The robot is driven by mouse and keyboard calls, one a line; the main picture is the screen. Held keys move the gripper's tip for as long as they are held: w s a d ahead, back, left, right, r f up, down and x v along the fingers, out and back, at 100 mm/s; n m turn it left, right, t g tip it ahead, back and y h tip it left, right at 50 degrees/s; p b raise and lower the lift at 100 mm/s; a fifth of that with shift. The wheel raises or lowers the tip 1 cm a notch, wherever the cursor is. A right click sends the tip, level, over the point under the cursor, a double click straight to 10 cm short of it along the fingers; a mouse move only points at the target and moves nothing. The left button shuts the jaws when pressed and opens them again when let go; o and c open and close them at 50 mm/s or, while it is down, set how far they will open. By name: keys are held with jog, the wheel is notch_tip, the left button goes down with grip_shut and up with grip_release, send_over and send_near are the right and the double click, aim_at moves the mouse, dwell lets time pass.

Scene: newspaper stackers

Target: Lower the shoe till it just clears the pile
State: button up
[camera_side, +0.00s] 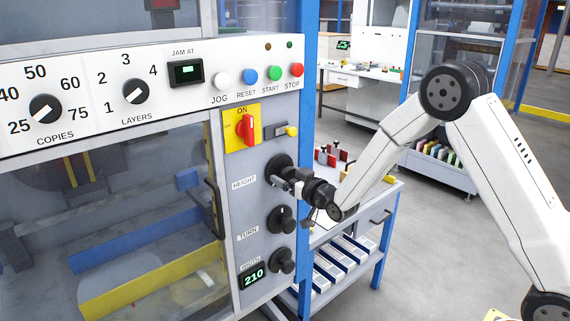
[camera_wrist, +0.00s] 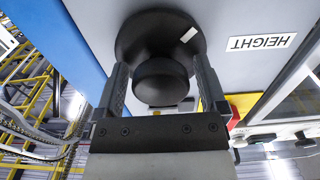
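The black HEIGHT knob (camera_side: 276,165) is the top one of a column of black knobs on the machine's grey panel. My gripper (camera_side: 295,182) is at this knob, coming from the right. In the wrist view the HEIGHT knob (camera_wrist: 162,82) lies between the two fingers of my gripper (camera_wrist: 162,75), one on each side of its round grip. The fingers are very close to the grip; I cannot tell whether they press on it. A pale mark shows on the knob's wide base. I cannot make out the shoe or the pile behind the machine's clear window (camera_side: 110,220).
The TURN knob (camera_side: 281,219) and WIDTH knob (camera_side: 282,260) sit below, with a display (camera_side: 254,276) reading 210. A red switch (camera_side: 246,128) and a yellow-tipped lever (camera_side: 290,131) are above. A door handle (camera_side: 213,207) is left; a bench (camera_side: 370,225) stands behind.

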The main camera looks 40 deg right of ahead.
jog(key=c, duration=1)
jog(key=shift+o, duration=0.2)
jog(key=shift+m, duration=0.4)
jog(key=m, duration=0.8)
jog(key=o, duration=1.2)
jog(key=shift+a, duration=0.1)
